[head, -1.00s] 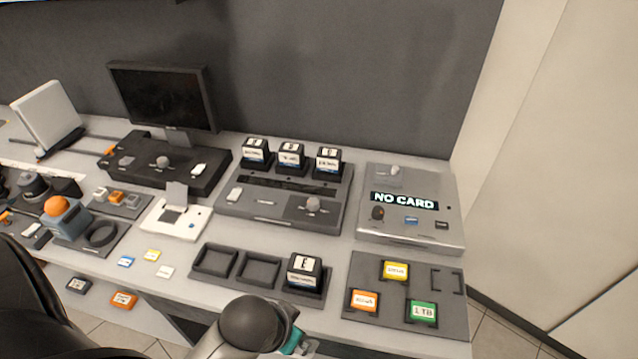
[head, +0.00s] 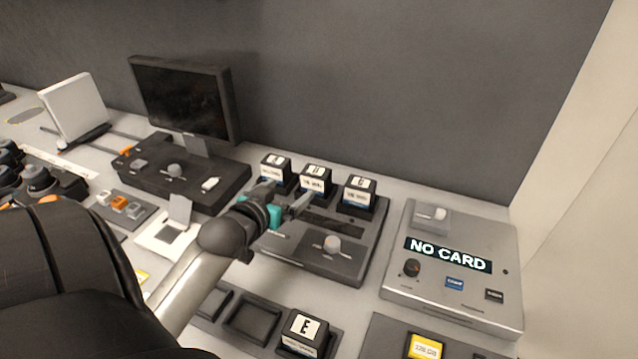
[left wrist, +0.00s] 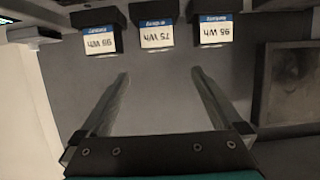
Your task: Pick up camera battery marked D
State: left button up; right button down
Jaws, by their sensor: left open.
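Three dark camera batteries stand in a row on the back of the charger: left battery (head: 276,174), middle battery (head: 315,184) and right battery (head: 359,195). Their top letters are too small to read surely. My left gripper (head: 287,194) is open and empty, just in front of the left and middle ones. In the left wrist view, my left gripper (left wrist: 160,74) points at the middle battery (left wrist: 156,35), lined up between the fingers but beyond the tips. A battery marked E (head: 304,332) sits in the front tray. My right gripper is not in view.
The charger (head: 318,262) lies under my left gripper. A grey box reading NO CARD (head: 447,254) stands to its right. A monitor (head: 182,97) and black console (head: 175,182) are on the left. The dark wall rises behind the batteries.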

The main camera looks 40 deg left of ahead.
pick_arm(q)
jog(key=b, duration=0.1)
send_near(313, 175)
jog(key=x, duration=0.4)
jog(key=shift+w+a, duration=0.25)
jog(key=shift+a, duration=0.05)
jog(key=shift+w+a+f, duration=0.1)
jog(key=shift+w+f, duration=0.05)
jog(key=shift+w, duration=0.25)
jog(key=shift+f+b+x, duration=0.15)
jog(key=shift+b+x, duration=0.2)
jog(key=shift+x, duration=0.9)
jog(key=shift+f+b+x, duration=0.1)
jog(key=shift+b+x, duration=0.25)
jog(key=shift+x, duration=0.95)
jog(key=shift+d, duration=0.2)
grip_shut()
jog(key=shift+r, duration=0.15)
